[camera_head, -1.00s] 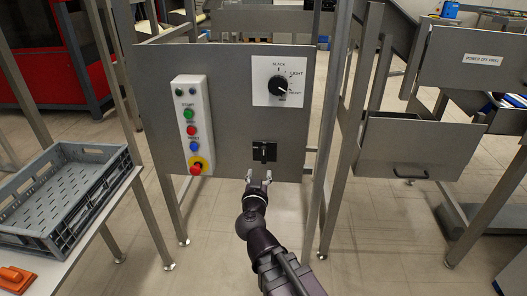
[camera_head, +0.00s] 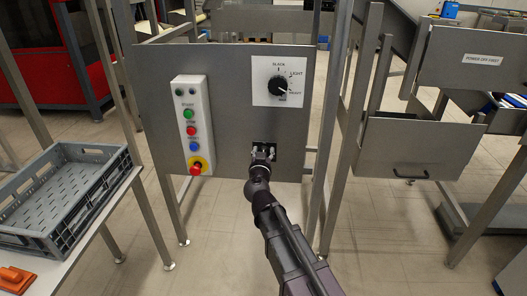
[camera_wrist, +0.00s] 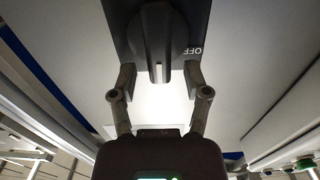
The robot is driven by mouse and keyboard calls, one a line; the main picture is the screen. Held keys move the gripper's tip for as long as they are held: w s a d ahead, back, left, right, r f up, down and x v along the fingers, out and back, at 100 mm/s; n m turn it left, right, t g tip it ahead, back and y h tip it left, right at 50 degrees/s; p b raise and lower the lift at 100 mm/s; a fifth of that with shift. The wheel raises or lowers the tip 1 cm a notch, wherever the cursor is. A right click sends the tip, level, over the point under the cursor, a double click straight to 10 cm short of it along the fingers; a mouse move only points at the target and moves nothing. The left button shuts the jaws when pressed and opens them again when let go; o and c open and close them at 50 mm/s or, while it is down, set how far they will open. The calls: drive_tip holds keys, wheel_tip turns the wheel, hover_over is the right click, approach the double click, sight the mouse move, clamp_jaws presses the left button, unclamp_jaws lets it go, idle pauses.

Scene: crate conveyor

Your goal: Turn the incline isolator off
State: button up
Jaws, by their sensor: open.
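The isolator (camera_head: 272,145) is a small black switch low on the right half of the grey panel in the head view, now mostly covered by my gripper (camera_head: 263,151). In the wrist view its dark rotary handle (camera_wrist: 158,45) has a light pointer mark, and an "OFF" label shows on the plate to its right. My gripper (camera_wrist: 160,82) is open, with one finger on each side of the handle's near end. I cannot tell whether the fingers touch it.
Above the isolator is a larger rotary dial (camera_head: 278,86) on a white plate. To the left is a button box (camera_head: 192,125) with a red emergency stop (camera_head: 196,169). A grey crate (camera_head: 127,165) sits on a table at left. A steel post (camera_head: 328,130) stands right of the panel.

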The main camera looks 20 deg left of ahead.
drive_tip(key=shift+w, duration=0.2)
drive_tip(key=shift+a, duration=0.1)
clamp_jaws()
